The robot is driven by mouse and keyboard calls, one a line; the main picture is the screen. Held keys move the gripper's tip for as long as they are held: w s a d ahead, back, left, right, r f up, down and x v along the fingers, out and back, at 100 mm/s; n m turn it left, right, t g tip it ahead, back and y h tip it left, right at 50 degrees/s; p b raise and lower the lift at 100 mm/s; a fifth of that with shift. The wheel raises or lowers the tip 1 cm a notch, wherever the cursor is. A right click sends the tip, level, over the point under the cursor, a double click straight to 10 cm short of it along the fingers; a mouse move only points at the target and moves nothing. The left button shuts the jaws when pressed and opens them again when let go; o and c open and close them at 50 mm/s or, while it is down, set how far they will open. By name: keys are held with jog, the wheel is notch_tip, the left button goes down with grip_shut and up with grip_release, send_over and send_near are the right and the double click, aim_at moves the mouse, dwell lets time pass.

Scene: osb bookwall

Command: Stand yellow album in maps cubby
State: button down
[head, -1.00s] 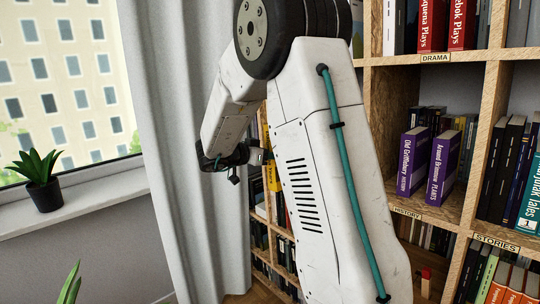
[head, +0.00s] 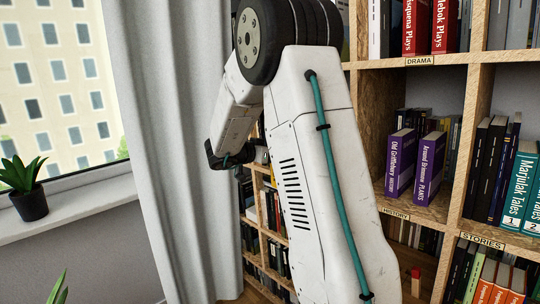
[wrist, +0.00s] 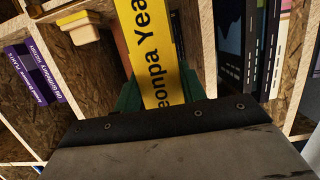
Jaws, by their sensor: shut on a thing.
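The yellow album (wrist: 157,55) stands out in the wrist view, with its black title lettering partly readable. My gripper (wrist: 162,92) is shut on its near end, with green finger pads on both sides. The album's far end runs out of the top of the wrist view. In the head view my arm and its dark wrist (head: 228,157) hang in front of the curtain and shelves; the album and fingers are hidden there. No maps label can be read in any view, so I cannot tell which cubby it is.
The wooden bookwall (head: 468,120) has cubbies labelled drama, history and stories. Purple books (head: 402,165) stand in one, with bare room to their left. In the wrist view, purple books (wrist: 35,72) and a small yellowish object (wrist: 82,27) sit left of the album. A curtain (head: 175,150) hangs left.

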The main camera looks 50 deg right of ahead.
jog(key=d, duration=1.5)
jog(key=shift+s+d, duration=0.35)
jog(key=shift+s, duration=0.1)
dwell(0.7)
jog(key=shift+r, duration=0.1)
jog(key=shift+f, duration=0.2)
dwell(0.4)
jog(key=c, duration=0.7)
grip_release()
jog(key=shift+c, duration=0.2)
jog(key=shift+a+f, duration=0.1)
jog(key=v, duration=0.7)
jog(key=shift+a, duration=0.35)
jog(key=shift+r, duration=0.2)
